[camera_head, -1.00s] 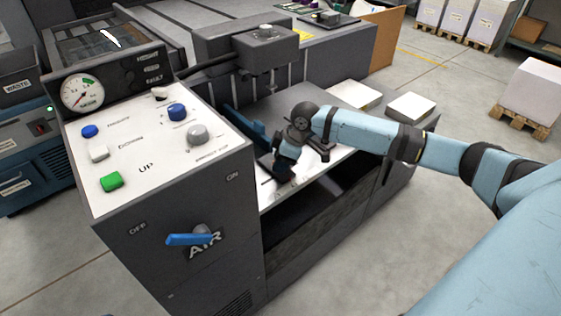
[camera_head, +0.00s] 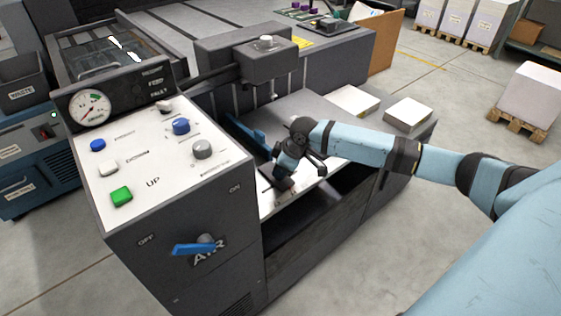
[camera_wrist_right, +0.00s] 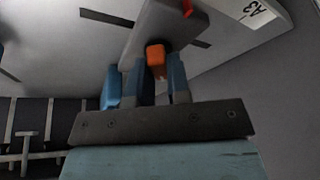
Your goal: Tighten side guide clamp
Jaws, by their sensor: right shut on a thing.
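The side guide clamp shows in the right wrist view as an orange knob (camera_wrist_right: 156,58) on a grey block (camera_wrist_right: 160,22). My right gripper (camera_wrist_right: 158,75) has its blue fingers on either side of the knob and is shut on it. In the head view my right gripper (camera_head: 280,184) points down at the white feed table (camera_head: 268,204), and my wrist hides the clamp there. How tight the clamp is cannot be seen. My left gripper is in neither view.
A control panel (camera_head: 136,152) with knobs, buttons and a gauge stands left of my right gripper. A blue AIR lever (camera_head: 192,249) is on its front. A dark overhead unit (camera_head: 255,62) is behind.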

